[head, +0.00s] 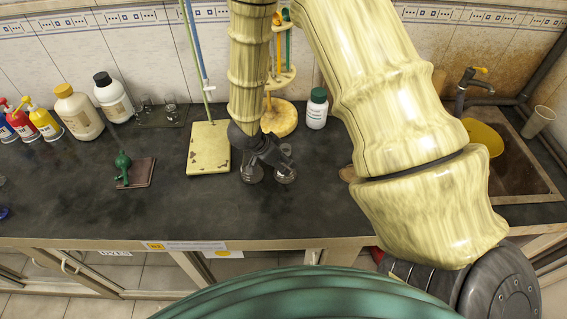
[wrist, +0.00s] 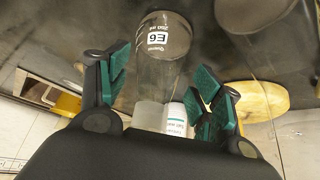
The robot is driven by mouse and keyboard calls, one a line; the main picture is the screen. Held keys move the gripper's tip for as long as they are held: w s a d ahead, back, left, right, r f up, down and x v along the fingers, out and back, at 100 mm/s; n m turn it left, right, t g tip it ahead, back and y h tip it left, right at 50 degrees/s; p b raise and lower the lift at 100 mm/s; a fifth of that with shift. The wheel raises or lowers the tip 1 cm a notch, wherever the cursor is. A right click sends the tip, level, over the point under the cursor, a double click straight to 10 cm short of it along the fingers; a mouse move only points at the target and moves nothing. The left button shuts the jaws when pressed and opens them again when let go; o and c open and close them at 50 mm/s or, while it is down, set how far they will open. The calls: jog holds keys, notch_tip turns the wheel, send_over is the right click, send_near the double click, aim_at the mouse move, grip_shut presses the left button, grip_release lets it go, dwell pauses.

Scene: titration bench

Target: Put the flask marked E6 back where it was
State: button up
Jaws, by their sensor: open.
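The flask marked E6 (wrist: 166,34) is dark-looking clear glass with a white label, seen in the wrist view between the two fingers' sides, just past their tips. I cannot tell whether either pad touches the glass. In the head view my gripper (head: 280,153) is low over the bench and hides much of the flasks.
Behind are a yellow stand base (head: 205,148), a round wooden base (head: 282,117) and a green-capped bottle (head: 316,112). A brown board (head: 138,174) lies left. The front bench is clear.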

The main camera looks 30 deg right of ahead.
jog(key=b+v, duration=0.1)
jog(key=v, duration=0.7)
jog(key=shift+a+r+b, duration=0.2)
jog(key=shift+r+b, duration=0.2)
